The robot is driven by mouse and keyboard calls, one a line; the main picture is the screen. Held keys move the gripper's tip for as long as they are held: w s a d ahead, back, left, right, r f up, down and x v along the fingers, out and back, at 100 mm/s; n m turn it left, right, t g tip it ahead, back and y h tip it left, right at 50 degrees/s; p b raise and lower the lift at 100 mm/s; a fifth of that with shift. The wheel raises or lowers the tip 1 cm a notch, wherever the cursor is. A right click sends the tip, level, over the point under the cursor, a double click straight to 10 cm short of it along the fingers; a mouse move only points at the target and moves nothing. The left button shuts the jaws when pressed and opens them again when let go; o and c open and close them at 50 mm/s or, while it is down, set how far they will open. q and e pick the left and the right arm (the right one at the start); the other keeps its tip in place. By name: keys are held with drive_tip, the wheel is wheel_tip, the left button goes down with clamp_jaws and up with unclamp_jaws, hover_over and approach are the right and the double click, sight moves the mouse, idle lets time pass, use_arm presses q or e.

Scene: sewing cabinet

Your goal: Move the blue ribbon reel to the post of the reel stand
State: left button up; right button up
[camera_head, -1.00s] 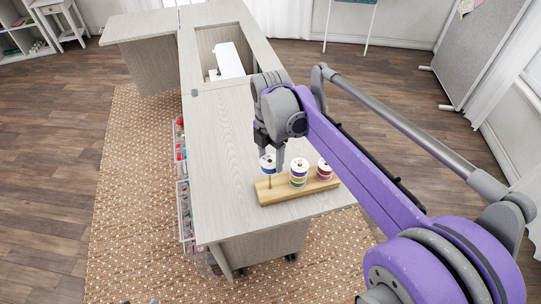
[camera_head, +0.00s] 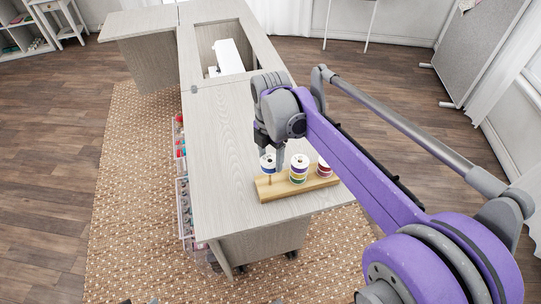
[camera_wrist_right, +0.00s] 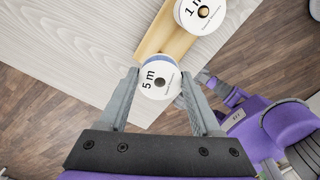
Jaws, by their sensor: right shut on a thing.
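The blue ribbon reel (camera_head: 267,164) has a white top, marked "5 m" in the right wrist view (camera_wrist_right: 149,86). My right gripper (camera_head: 269,157) is shut on it, with one finger on each side. The reel is upright above the left end of the wooden reel stand (camera_head: 288,194). A thin post (camera_head: 270,179) shows below the reel. The reel's centre hole looks dark in the wrist view; I cannot tell whether the post tip has entered it. Small grey tips at the bottom edge of the head view may be my left gripper.
The stand is near the front edge of the cabinet top (camera_head: 228,150). A white sewing machine (camera_head: 228,56) is farther back. The top between them is clear.

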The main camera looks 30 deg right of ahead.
drive_tip(key=shift+f+b, duration=0.6)
drive_tip(key=shift+f, duration=0.5)
drive_tip(key=o, duration=1.4)
wheel_tip(320, 180, up, 11)
drive_tip(key=p, duration=0.1)
drive_tip(key=shift+p, duration=0.35)
drive_tip(key=shift+f, duration=0.1)
